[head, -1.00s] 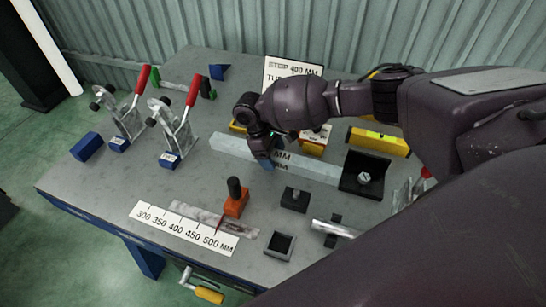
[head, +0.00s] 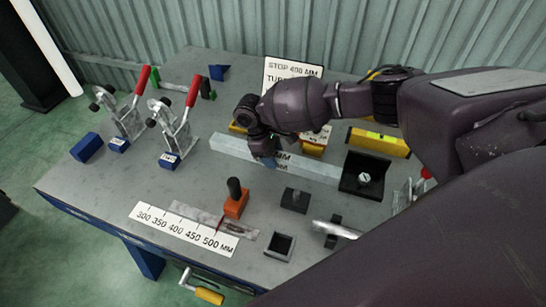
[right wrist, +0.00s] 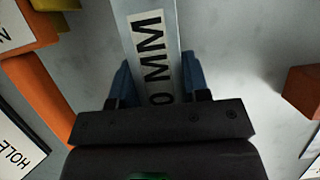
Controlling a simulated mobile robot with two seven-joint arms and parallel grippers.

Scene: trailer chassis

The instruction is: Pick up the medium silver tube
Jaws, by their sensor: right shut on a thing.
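A long silver square tube (head: 222,145) lies across the middle of the bench in the head view, with a white label on it. My right gripper (head: 265,161) is over its middle, shut on it. In the right wrist view the tube (right wrist: 146,8) runs up between the blue fingers of the right gripper (right wrist: 160,80), and its label shows "0 MM". I cannot tell whether the tube still touches the bench. My left gripper is not in view.
Two red-handled clamps (head: 181,135) stand at the left. A black block with a bolt (head: 364,175) is close to the tube's right end. A yellow level (head: 378,141) and a sign (head: 292,70) are behind. An orange stop (head: 236,203) and ruler (head: 183,228) lie in front.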

